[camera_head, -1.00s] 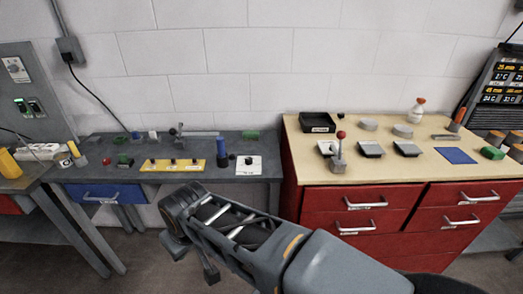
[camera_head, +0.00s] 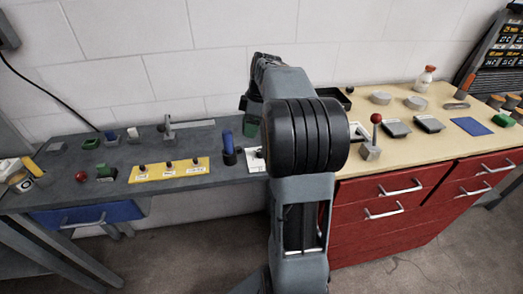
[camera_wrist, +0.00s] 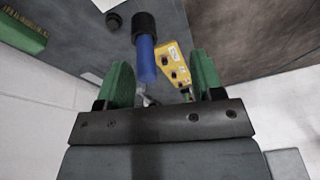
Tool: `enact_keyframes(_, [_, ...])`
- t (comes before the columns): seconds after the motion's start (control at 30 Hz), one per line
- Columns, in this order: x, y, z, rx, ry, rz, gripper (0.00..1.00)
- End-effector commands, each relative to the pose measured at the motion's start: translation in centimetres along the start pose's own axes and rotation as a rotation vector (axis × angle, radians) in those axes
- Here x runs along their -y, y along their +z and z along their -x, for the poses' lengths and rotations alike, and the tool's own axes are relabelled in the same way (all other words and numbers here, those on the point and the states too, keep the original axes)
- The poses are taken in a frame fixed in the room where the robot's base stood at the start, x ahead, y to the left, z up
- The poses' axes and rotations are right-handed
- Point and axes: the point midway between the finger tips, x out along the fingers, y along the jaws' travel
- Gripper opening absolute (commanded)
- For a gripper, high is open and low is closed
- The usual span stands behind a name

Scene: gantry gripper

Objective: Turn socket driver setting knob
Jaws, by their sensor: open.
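A yellow panel (camera_head: 170,173) with dark knobs and white labels lies on the grey bench. The labels are too small to read, so I cannot tell which knob is the socket driver setting. A white plate (camera_head: 255,160) on the bench is partly hidden by my arm. My gripper (camera_wrist: 163,78) is open and empty, with green fingers. In the head view it is mostly hidden behind my arm. In the wrist view the yellow panel (camera_wrist: 173,64) shows beyond and between the fingers, apart from them.
A blue handle on a black base (camera_head: 227,146) stands beside the panel; in the wrist view the blue handle (camera_wrist: 146,62) appears between the fingers. A red-knobbed lever (camera_head: 373,135) stands on the red cabinet's wooden top. The wall is close behind the bench.

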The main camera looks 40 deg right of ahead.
Motion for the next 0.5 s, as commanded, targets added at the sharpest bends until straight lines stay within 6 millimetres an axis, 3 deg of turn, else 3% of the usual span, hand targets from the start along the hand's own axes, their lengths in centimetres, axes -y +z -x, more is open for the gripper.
enact_keyframes(0.03, [-2.1,1.7,-0.1,-0.021,-0.021,0.059,0.61])
enact_keyframes(0.2, [-6.1,5.6,-0.1,-0.091,-0.056,0.267,0.61])
enact_keyframes(0.37, [-7.7,7.6,-0.5,-0.131,-0.063,0.376,0.61])
enact_keyframes(0.5, [-7.9,7.9,-1.7,-0.143,-0.066,0.411,0.61])
